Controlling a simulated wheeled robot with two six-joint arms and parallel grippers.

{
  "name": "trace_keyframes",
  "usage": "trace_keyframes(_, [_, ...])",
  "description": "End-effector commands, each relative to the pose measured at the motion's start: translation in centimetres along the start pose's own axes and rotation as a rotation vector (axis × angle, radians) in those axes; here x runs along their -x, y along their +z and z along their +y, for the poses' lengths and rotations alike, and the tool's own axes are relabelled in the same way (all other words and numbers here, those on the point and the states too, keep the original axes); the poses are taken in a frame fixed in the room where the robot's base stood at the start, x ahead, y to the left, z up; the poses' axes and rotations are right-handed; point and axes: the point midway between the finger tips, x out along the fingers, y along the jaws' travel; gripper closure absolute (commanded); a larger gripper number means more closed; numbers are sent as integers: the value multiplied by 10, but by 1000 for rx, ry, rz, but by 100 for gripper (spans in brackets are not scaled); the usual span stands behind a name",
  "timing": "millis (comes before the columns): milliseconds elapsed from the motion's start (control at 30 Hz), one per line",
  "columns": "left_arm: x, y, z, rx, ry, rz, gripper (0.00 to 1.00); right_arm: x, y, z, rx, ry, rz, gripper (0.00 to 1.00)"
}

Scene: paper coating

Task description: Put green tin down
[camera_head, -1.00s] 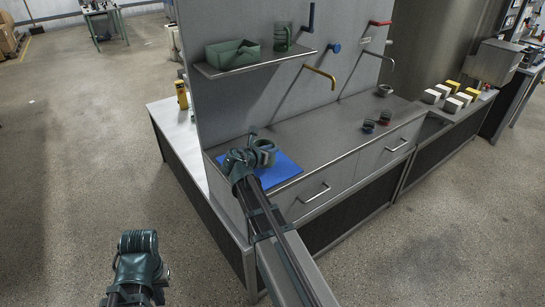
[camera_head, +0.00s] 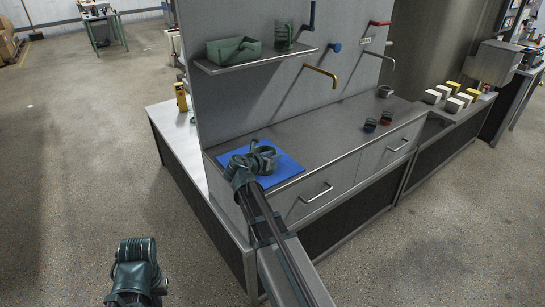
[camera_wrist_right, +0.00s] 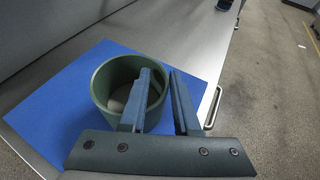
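The green tin (camera_wrist_right: 98,88) is a round, open-topped cup over the blue mat (camera_wrist_right: 60,112). In the right wrist view my right gripper (camera_wrist_right: 167,72) has one finger inside the tin and the other outside, with the tin's right wall between the fingertips. The fingers are close together on that wall. In the head view my right gripper (camera_head: 254,160) is over the mat (camera_head: 289,170) and partly covers the tin (camera_head: 268,156). The tin's bottom is hidden, so I cannot tell whether it touches the mat. My left gripper (camera_head: 136,260) hangs low at the bottom left; its fingers are not clear.
Hooks and handles stick out from the upright panel. The counter between is clear.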

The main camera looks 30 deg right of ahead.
Motion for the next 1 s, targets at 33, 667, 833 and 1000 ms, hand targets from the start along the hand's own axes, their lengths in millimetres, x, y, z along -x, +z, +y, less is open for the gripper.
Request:
trace_keyframes(33, [0,0,0,0,0,0,100,0,0,0,0,0,0,58])
trace_keyframes(667, [20,1,-2,0,0,0,100,40,5,-1,2,3,1,49])
trace_keyframes(833, [34,2,-3,0,0,0,100,76,6,-1,3,4,0,49])
trace_keyframes(1000, [44,3,-4,0,0,0,100,103,4,-1,2,3,0,49])
